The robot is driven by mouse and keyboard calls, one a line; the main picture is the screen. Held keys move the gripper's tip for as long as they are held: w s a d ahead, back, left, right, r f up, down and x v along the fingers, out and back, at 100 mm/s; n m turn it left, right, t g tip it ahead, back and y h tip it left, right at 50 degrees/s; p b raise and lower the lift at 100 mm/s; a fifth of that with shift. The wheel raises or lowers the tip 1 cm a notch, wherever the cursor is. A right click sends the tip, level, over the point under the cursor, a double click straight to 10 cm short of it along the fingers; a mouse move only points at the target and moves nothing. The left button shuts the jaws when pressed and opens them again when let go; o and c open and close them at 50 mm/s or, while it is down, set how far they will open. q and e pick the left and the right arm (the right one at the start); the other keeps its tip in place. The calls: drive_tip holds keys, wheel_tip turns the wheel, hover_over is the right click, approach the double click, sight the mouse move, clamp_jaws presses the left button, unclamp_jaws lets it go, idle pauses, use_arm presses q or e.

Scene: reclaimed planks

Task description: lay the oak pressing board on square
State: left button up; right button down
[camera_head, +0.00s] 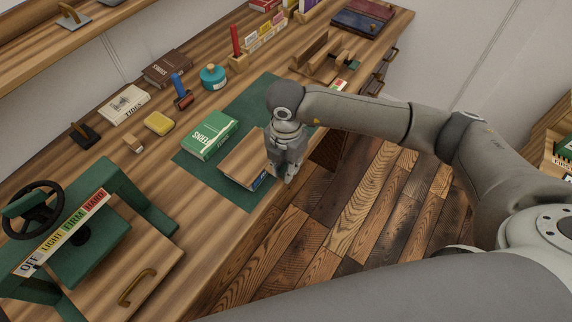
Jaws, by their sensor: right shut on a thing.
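The oak pressing board (243,154), a flat brown wooden rectangle, is over the green mat (204,172) near the bench's front edge. A blue edge of what looks like a book (259,181) shows just under the board's front right side; the rest is hidden. My right gripper (285,173) is at the board's right end and is shut on it. Its fingertips partly hide that end, so I cannot tell whether the board touches the book or lies square on it. My left gripper is not in view.
A green press (91,245) with a black wheel stands at front left. A blue-green jar (213,77), a yellow block (158,123) and the brown book (167,68) are behind. Open floor lies right of the bench.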

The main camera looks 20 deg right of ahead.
drive_tip(key=shift+f+b, duration=0.45)
drive_tip(key=shift+f, duration=0.1)
drive_tip(key=c, duration=1.3)
unclamp_jaws()
drive_tip(key=shift+o, duration=0.2)
